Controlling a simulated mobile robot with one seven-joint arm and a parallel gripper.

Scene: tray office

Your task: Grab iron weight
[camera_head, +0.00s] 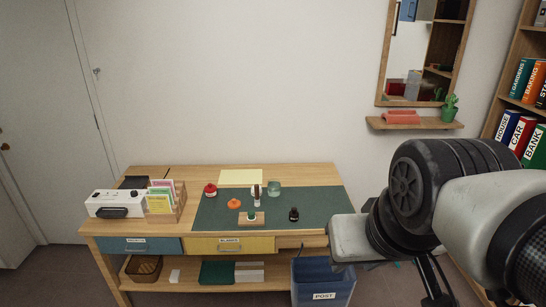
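A small black object with a narrower top (293,214) stands on the right part of the green desk mat (325,205). It may be the iron weight, but it is too small to tell from a bottle. My arm fills the right side of the view, in front of the desk's right end. My gripper's fingers do not show.
Near the black object are a green-topped piece on a wooden block (251,220), an orange object (233,204), a red one (210,190), a dark upright item (257,193) and a glass jar (273,188). A card holder (178,205) and white machine (115,204) stand left.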

